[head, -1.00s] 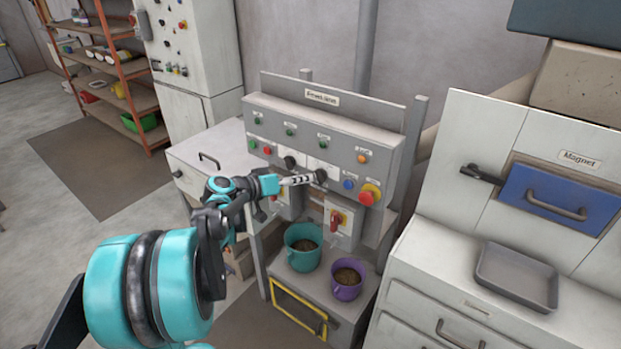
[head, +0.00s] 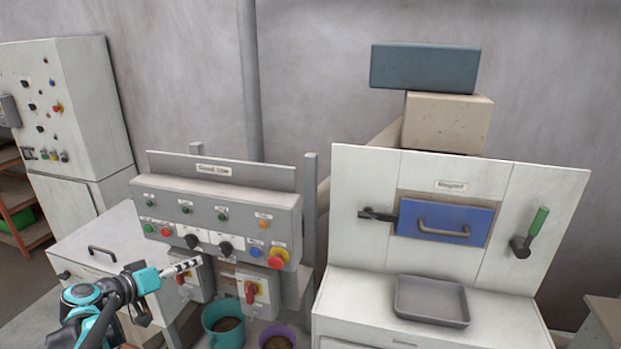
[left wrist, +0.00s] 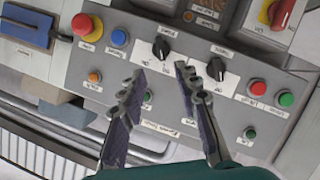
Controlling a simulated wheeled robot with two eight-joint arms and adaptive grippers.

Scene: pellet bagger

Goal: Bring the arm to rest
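My left gripper (head: 188,266) is at the lower left of the head view, in front of the grey control panel (head: 222,212). In the left wrist view the two fingers of the left gripper (left wrist: 158,78) stand apart with nothing between them. Panel knobs and labels show beyond them, the panel appearing upside down. I cannot tell the exact gap to the panel, but no finger visibly holds a knob. My right gripper is not in view.
Below the panel are red rotary switches (head: 251,291), a teal bucket (head: 222,336) and a purple bucket (head: 277,342).

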